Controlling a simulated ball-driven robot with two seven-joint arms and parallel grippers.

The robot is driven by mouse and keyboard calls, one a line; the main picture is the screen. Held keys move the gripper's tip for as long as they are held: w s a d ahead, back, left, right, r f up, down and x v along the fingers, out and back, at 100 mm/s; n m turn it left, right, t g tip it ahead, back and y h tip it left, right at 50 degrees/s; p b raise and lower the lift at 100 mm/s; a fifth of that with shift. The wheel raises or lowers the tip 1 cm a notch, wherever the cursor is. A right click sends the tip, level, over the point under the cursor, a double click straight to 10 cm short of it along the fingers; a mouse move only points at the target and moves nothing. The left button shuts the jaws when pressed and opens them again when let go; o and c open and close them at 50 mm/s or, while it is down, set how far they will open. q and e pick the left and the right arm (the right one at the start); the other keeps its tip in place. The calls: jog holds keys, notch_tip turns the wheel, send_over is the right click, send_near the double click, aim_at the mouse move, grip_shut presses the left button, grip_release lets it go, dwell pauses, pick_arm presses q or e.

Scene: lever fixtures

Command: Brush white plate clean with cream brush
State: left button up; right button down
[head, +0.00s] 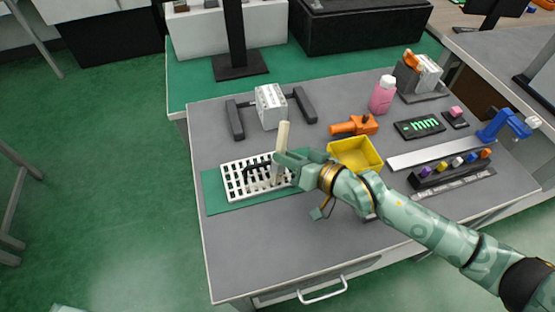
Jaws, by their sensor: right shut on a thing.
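The white plate (232,181) is a slotted, grid-like piece lying on a green mat (217,205) at the left front of the grey table. Dark marks or a dark piece show across its middle and right part. My right gripper (279,164) is over the plate's right end, shut on the cream brush (283,136). The brush stands nearly upright, its handle sticking up above the jaws. Its lower end is partly hidden by the gripper, and I cannot tell if it touches the plate. My left gripper is out of view.
A yellow bin (358,153) stands just right of my gripper, close to my forearm. Behind are an orange tool (355,126), a grey-white block between black bars (270,106) and a pink bottle (382,95). A rack of coloured knobs (451,170) is at the right. The table's left front is clear.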

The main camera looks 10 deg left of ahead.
jog(key=shift+w+d+f+b, duration=0.1)
jog(key=shift+w+d+b, duration=0.2)
jog(key=shift+d, duration=0.4)
jog(key=shift+w+d+f+b, duration=0.1)
jog(key=shift+w+d+b, duration=0.2)
jog(key=shift+d, duration=0.35)
jog(key=shift+w+d+b, duration=0.25)
jog(key=shift+d+b, duration=0.1)
jog(key=shift+d, duration=0.35)
jog(key=shift+w+d+r, duration=0.1)
jog(key=shift+d+r, duration=0.05)
jog(key=shift+d, duration=0.15)
jog(key=shift+r, duration=0.1)
notch_tip(320, 180, up, 6)
jog(key=p, duration=0.3)
jog(key=shift+p, duration=0.35)
notch_tip(320, 180, up, 3)
jog(key=shift+p, duration=0.95)
